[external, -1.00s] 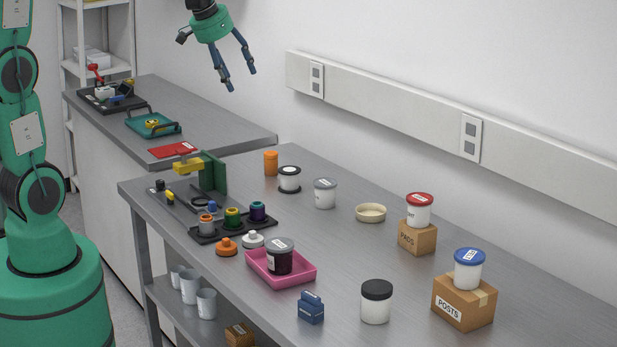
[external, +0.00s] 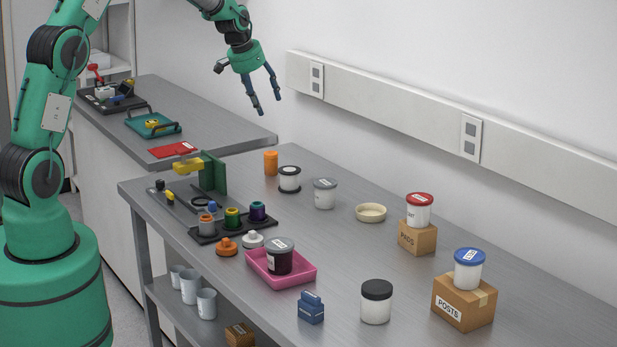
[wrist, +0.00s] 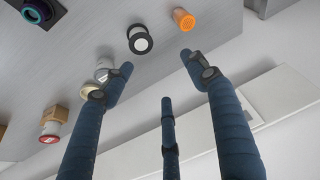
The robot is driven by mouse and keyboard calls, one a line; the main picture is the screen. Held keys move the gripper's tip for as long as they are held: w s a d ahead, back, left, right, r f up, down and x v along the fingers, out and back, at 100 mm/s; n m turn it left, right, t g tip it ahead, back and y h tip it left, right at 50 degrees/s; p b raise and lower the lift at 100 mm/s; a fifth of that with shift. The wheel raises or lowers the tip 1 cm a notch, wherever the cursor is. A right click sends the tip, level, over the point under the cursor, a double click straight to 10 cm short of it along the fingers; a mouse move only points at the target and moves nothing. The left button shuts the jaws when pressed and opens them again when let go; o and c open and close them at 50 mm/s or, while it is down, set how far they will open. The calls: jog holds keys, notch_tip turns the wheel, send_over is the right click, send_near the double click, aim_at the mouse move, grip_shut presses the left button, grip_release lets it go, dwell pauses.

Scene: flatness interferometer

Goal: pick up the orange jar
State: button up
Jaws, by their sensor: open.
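The orange jar (external: 271,163) stands upright at the far end of the grey table, behind the white jar with the black rim. In the wrist view the orange jar (wrist: 184,19) is at the top, beyond the right fingertip. My gripper (external: 267,106) is open and empty, in the air above the far end of the table and well above the jar. Its blue fingers point down and show spread apart in the wrist view (wrist: 157,72). Nothing is between them.
A white jar with a black rim (external: 289,179) stands close beside the orange jar, with a grey-lidded jar (external: 325,194) nearer. A green upright block (external: 213,172) is to the left. A wall rail (external: 400,105) runs behind. The table (external: 335,240) has bare patches mid-surface.

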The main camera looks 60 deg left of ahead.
jog(key=p, duration=0.1)
send_near(270, 153)
jog(key=v, duration=0.2)
jog(key=shift+s+d+n, duration=0.2)
jog(key=shift+n, duration=0.1)
jog(key=shift+f, duration=0.1)
jog(key=shift+x, duration=4.15)
jog(key=shift+w+a+f, duration=0.1)
jog(key=shift+w+f, duration=0.1)
jog(key=shift+f, duration=0.2)
jog(key=shift+p+x, duration=0.4)
jog(key=shift+x, duration=1.7)
jog(key=shift+w+a, duration=0.1)
jog(key=shift+a, duration=0.05)
